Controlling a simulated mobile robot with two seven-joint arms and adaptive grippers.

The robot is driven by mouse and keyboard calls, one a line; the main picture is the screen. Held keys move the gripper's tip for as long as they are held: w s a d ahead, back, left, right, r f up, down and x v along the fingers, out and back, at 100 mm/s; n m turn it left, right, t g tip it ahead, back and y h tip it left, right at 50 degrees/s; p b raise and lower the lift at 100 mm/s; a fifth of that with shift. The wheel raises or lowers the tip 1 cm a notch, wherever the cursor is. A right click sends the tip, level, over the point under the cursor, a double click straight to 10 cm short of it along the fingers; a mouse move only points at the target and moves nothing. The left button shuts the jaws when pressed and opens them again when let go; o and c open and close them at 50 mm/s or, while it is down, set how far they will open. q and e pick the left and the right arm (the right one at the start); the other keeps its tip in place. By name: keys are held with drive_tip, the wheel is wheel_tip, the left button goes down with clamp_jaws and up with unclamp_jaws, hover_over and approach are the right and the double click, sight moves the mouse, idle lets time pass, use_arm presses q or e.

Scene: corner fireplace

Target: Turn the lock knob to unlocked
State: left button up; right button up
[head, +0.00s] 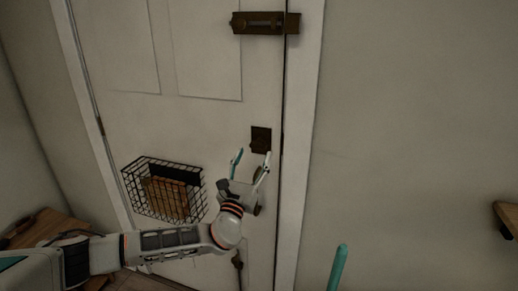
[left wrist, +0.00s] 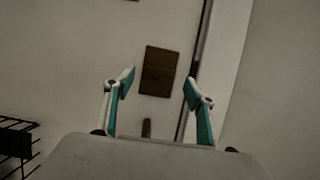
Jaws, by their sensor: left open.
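The lock knob's dark brown rectangular plate (head: 261,139) sits on the white door (head: 210,120) near its right edge. It also shows in the left wrist view (left wrist: 160,71) as a brown plate; the knob's shape and turn are too dark to make out. My left gripper (head: 252,158) is open and empty, just below the plate in the head view. In the left wrist view its two teal fingertips (left wrist: 159,84) stand apart on either side of the plate; I cannot tell whether they touch it. One teal finger of my right gripper (head: 338,268) shows at the bottom.
A brass slide bolt (head: 262,23) is mounted higher on the door and reaches the frame. A black wire basket (head: 164,188) hangs left of my left gripper. A wooden surface (head: 45,228) is at the lower left. A wooden edge (head: 507,217) juts in at the right.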

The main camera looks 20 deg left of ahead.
sight(258, 146)
use_arm(q)
drive_tip(key=shift+x, duration=1.8)
drive_tip(key=c, duration=1.1)
drive_tip(key=shift+c, duration=0.2)
